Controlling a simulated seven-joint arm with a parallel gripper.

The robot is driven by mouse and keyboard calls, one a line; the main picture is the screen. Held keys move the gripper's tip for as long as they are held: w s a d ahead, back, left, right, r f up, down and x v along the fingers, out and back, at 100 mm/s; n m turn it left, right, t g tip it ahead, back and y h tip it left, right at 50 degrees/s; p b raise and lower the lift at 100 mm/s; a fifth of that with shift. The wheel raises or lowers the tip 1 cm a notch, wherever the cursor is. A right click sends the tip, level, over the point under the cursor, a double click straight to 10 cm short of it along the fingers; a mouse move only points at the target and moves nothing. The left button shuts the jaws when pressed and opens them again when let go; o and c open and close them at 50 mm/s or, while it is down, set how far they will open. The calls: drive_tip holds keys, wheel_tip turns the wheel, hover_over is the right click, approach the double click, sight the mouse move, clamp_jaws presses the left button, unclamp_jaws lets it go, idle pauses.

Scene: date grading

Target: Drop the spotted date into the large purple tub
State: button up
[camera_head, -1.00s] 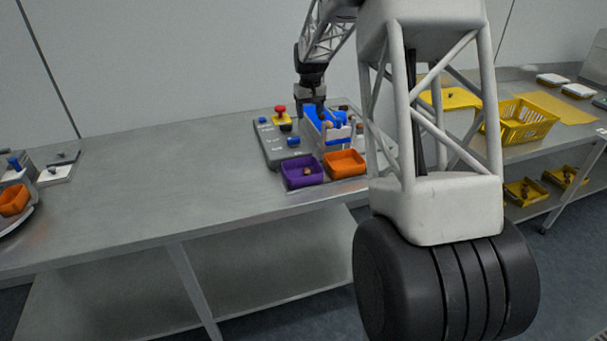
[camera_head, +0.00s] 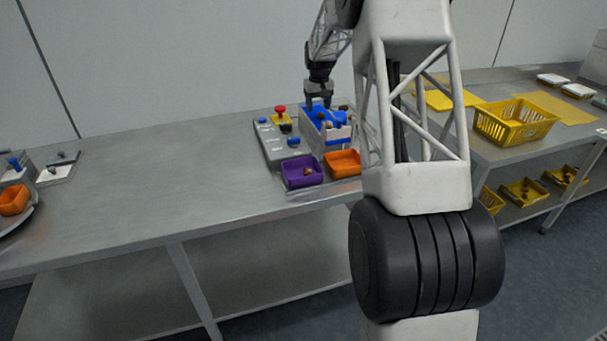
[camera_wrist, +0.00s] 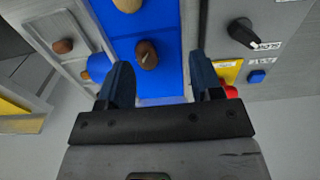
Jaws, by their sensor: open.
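My gripper (camera_wrist: 161,85) is open and empty, pointing down over the blue channel of the grading machine. In the wrist view a brown date (camera_wrist: 146,54) with a small mark on it lies on the blue surface (camera_wrist: 170,55), ahead of the gap between my fingers and not touched by them. I cannot tell for sure that it is the spotted one. In the head view my gripper (camera_head: 319,98) is above the blue part (camera_head: 312,112). The purple tub (camera_head: 290,179) stands on the table in front of the machine, with a small brown thing in it.
An orange tub (camera_head: 346,171) stands just right of the purple one. A paler date (camera_wrist: 128,4) lies farther along the blue channel, and a brown one (camera_wrist: 63,46) on grey beside it. A control panel with a red button (camera_head: 280,109) is at the left.

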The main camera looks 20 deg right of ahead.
drive_tip(key=shift+w+d+f, duration=0.1)
drive_tip(key=shift+w+d, duration=0.1)
drive_tip(key=shift+w, duration=0.85)
drive_tip(key=shift+w+d+f, duration=0.15)
drive_tip(key=shift+w+d, duration=0.1)
drive_tip(key=shift+w, duration=0.8)
drive_tip(key=shift+w+d+f, duration=0.1)
drive_tip(key=shift+w+d, duration=0.1)
drive_tip(key=shift+w, duration=0.85)
drive_tip(key=shift+s+r, duration=0.1)
drive_tip(key=shift+r, duration=0.05)
